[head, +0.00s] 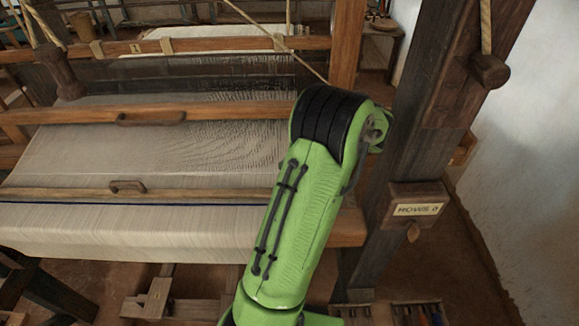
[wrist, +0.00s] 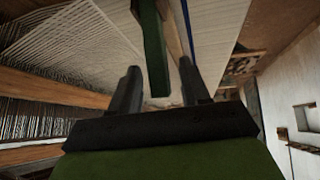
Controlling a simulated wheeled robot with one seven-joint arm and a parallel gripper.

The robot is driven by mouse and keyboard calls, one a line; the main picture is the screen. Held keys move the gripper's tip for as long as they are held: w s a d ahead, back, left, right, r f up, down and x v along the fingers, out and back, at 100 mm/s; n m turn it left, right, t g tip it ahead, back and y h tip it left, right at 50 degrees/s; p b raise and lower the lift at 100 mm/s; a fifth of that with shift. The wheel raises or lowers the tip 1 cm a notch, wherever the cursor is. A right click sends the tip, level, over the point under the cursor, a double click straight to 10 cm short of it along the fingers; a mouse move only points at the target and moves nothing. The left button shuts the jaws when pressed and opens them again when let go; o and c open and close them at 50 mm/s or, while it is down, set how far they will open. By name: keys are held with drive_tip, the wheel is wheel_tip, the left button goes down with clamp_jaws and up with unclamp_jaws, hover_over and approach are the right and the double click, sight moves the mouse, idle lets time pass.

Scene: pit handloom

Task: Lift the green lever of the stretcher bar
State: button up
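The green lever (wrist: 153,45) shows in the wrist view as a dark green strip coming down from the top edge. It lies beside a pale wooden bar (wrist: 173,32), which seems to be the stretcher bar. My gripper (wrist: 158,67) is open, with one dark finger on each side of the lever's near end. I cannot tell whether either finger touches it. In the head view, the likely stretcher bar (head: 60,194) crosses the cloth beside a blue line. My green arm covers its right part, and the lever and my gripper are hidden there.
The woven cloth (head: 150,235) spreads over the loom's front. A wooden beam (head: 75,114) with a handle crosses behind it. A thick dark post (head: 415,130) with a label plate (head: 418,209) stands close right of my arm. A white wall (head: 530,160) is farther right.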

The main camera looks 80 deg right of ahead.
wheel_tip(320, 180, up, 10)
drive_tip(key=p, duration=0.2)
idle(0.3)
drive_tip(key=shift+c, duration=0.3)
